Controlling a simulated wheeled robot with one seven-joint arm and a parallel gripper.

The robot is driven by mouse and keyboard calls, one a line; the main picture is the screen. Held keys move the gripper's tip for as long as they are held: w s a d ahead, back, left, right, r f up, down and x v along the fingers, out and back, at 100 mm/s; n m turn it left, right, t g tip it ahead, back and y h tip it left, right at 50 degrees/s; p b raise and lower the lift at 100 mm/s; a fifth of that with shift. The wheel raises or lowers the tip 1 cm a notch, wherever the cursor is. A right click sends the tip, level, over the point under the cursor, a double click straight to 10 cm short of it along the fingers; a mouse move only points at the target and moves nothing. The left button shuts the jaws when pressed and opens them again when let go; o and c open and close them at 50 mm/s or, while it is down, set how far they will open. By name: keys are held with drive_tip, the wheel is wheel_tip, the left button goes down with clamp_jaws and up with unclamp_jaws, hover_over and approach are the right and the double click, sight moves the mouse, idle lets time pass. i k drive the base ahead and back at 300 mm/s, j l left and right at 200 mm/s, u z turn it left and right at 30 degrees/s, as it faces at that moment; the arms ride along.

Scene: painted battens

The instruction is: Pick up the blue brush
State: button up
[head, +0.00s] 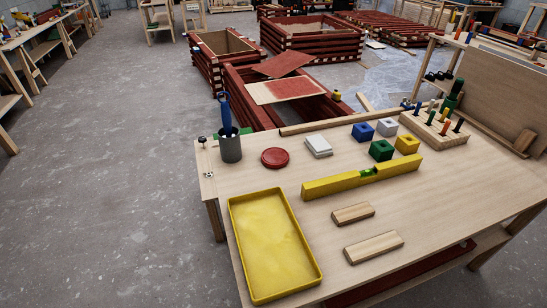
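The blue brush (225,109) stands upright, leaning slightly, in a dark grey cup (231,150) at the left back corner of the workbench (300,222). Its blue handle rises well above the cup's rim. Its lower part is hidden inside the cup. Whitish bits and a green bit show at the rim beside it. My gripper is not in view.
A yellow tray (313,264) lies at the front left. A red round lid (274,158), white pads (318,146), coloured blocks (381,150), a yellow level (362,178) and wood pieces (373,247) lie to the right. A peg block (434,127) stands farther right. Red timber frames (306,40) stand behind.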

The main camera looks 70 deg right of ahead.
sight(227, 118)
drive_tip(key=z, duration=1.95)
drive_tip(key=j, duration=0.3)
drive_tip(key=k+j, duration=0.15)
drive_tip(key=j, duration=0.15)
drive_tip(key=i+j, duration=0.1)
drive_tip(key=j, duration=0.7)
drive_tip(key=i+j+z, duration=0.1)
drive_tip(key=j, duration=0.25)
drive_tip(key=i+j, duration=0.15)
drive_tip(key=i, duration=0.2)
drive_tip(key=i+j, duration=0.15)
drive_tip(key=i, duration=0.25)
drive_tip(key=i+l, duration=0.2)
drive_tip(key=i+l+z, duration=0.1)
drive_tip(key=i+l, duration=0.15)
drive_tip(key=i, duration=0.2)
